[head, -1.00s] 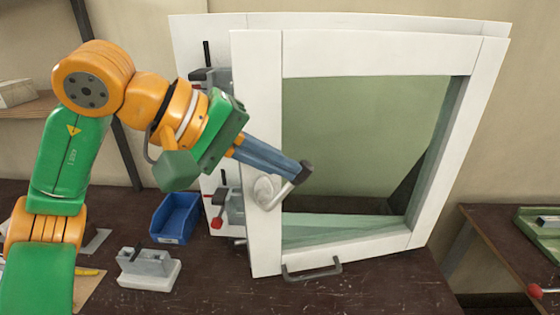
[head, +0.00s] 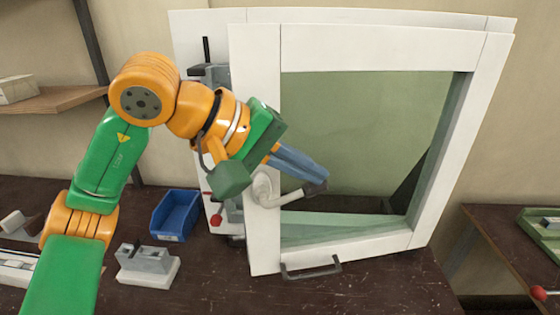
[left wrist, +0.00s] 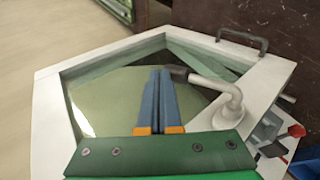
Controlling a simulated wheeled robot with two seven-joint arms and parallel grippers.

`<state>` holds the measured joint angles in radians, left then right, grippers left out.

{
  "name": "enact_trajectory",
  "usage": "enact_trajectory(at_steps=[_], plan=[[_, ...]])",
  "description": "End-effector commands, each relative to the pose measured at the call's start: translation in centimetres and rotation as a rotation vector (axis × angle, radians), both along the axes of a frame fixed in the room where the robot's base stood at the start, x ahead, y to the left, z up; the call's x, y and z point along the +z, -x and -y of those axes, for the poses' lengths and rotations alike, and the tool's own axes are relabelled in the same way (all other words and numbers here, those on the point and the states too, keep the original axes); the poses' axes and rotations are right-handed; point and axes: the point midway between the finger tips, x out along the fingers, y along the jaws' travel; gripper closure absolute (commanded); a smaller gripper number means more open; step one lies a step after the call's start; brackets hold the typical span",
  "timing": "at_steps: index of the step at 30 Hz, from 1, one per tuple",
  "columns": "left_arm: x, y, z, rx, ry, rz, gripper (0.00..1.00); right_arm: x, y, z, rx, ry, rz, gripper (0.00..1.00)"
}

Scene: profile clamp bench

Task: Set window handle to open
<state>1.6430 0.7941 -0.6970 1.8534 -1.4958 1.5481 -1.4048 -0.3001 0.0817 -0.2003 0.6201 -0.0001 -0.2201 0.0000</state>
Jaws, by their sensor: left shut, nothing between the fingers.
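The window handle (head: 290,198) is a white lever with a dark end cap, on the left upright of the white window frame (head: 254,110). Its lever points right and slightly up across the glass in the head view. My left gripper (head: 319,178) is shut and empty, its blue fingers reaching down to the lever's dark end. In the left wrist view the handle (left wrist: 213,84) is right of the shut fingers (left wrist: 160,73), with its dark end close beside the tips. I cannot tell whether they touch. My right gripper is out of view.
The window stands on a dark bench (head: 370,285) with a dark pull handle (head: 312,270) at its bottom rail. A blue bin (head: 175,215) and a grey block fixture (head: 148,265) stand left of it. Red-tipped clamps are behind the frame's left side.

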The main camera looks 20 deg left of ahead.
Motion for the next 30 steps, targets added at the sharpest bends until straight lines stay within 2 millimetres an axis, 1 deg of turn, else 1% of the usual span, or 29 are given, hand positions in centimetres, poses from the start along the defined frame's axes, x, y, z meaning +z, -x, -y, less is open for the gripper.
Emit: enact_trajectory(at_steps=[3,12,19,30], plan=[[-0.8,-0.3,0.5,-0.001,0.0,-0.001,1.0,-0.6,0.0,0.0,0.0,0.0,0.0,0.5],[-2.1,-0.8,1.3,-0.001,0.0,-0.001,1.0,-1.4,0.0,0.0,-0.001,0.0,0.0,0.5],[-2.5,-1.0,1.6,0.0,0.0,0.0,1.0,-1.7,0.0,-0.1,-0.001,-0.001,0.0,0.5],[-2.7,-1.0,1.7,0.0,0.0,0.0,1.0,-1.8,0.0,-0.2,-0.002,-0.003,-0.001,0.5]])
